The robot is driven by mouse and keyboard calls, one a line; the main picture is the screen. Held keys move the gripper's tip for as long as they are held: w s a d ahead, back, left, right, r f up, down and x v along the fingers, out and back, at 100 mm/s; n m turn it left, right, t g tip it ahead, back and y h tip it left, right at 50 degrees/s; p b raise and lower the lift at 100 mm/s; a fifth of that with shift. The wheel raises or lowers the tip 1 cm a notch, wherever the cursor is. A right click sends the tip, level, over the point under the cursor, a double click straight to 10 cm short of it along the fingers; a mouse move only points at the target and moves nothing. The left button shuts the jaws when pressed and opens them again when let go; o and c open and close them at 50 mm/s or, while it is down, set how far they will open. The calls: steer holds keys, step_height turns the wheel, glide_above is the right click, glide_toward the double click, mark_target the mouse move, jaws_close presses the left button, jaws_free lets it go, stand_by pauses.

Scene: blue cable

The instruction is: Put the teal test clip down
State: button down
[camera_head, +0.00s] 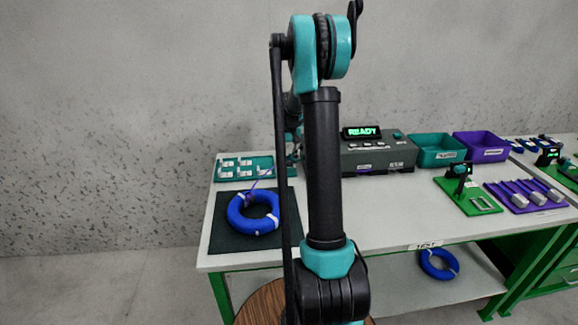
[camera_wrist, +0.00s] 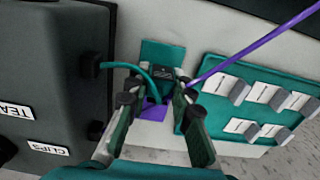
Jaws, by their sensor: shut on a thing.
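My gripper (camera_wrist: 157,92) is shut on the teal test clip, whose body is mostly hidden between the fingers in the wrist view. Its teal lead (camera_wrist: 138,66) curves from the side of the dark tester (camera_wrist: 55,75) to the space between the fingers. A teal plate (camera_wrist: 162,52) with a dark part lies just beyond the fingertips. A small purple patch (camera_wrist: 152,113) shows between the fingers. In the head view my arm hides the gripper and clip beside the tester (camera_head: 378,157).
A purple lead (camera_wrist: 255,45) runs close to the right finger. A teal tray (camera_wrist: 222,108) of labelled clips lies to the right; it shows also in the head view (camera_head: 225,177). A blue cable coil (camera_head: 238,222) lies on a dark mat (camera_head: 220,240). Teal and purple bins (camera_head: 436,150) stand right of the tester.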

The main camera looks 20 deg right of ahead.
mark_target(289, 163)
steer(key=shift+f, duration=0.95)
steer(key=shift+f, duration=0.35)
steer(key=shift+s+f, duration=0.15)
steer(key=shift+f, duration=0.05)
steer(key=c, duration=1.3)
jaws_free()
steer(key=shift+f, duration=0.1)
step_height(289, 163, up, 13)
steer(key=shift+r, duration=0.2)
